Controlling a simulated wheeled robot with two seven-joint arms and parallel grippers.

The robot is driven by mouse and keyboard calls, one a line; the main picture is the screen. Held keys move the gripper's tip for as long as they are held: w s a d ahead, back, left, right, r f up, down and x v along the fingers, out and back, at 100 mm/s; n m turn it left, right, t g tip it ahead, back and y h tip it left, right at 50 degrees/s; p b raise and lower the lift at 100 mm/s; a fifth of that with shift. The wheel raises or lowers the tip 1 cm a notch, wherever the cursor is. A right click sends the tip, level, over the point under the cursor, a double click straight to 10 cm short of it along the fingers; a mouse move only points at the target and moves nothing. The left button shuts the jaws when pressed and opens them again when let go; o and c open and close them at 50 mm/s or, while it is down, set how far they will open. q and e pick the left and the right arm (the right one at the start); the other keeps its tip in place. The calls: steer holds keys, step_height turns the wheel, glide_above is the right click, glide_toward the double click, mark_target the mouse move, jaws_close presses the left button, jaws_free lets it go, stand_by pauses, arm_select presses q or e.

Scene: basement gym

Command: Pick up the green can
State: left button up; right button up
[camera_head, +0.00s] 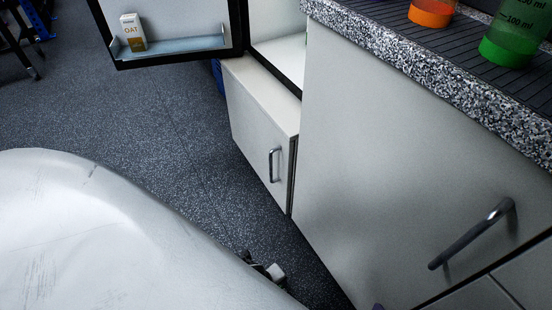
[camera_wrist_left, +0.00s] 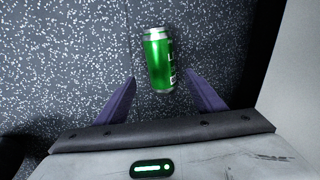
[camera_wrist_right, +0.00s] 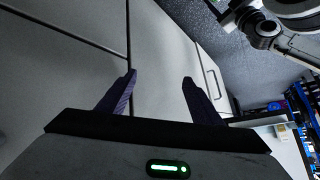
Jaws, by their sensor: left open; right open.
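The green can (camera_wrist_left: 158,60) shows in the left wrist view, with a silver rim and white lettering on its side. It is nearly upright in the picture, over the speckled dark floor. My left gripper (camera_wrist_left: 161,78) is open, with one purple finger on each side of the can's lower end; I see no clear contact. The can does not show in the head view, where a large white part of my arm covers the lower left. My right gripper (camera_wrist_right: 160,77) is open and empty, facing pale cabinet fronts.
A white cabinet (camera_head: 400,150) with a bar handle stands at right under a granite counter (camera_head: 420,65) with orange (camera_head: 432,12) and green-bottomed (camera_head: 505,50) bottles. A low cabinet (camera_head: 255,120) sits beneath an open fridge whose door shelf holds an oat carton (camera_head: 133,32).

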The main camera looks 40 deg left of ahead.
arm_select(q)
steer(key=b+x, duration=0.4)
steer(key=x, duration=0.1)
steer(key=shift+w+f+b, duration=0.2)
steer(key=shift+b, duration=0.1)
steer(key=shift+w+f, duration=0.1)
steer(key=c, duration=1.3)
arm_select(e)
steer(key=a+r, duration=0.1)
steer(key=a+r+t+y, duration=0.1)
steer(key=r+y, duration=0.1)
steer(key=r, duration=0.1)
steer(key=shift+w+a+t, duration=0.3)
steer(key=shift+w+a, duration=0.1)
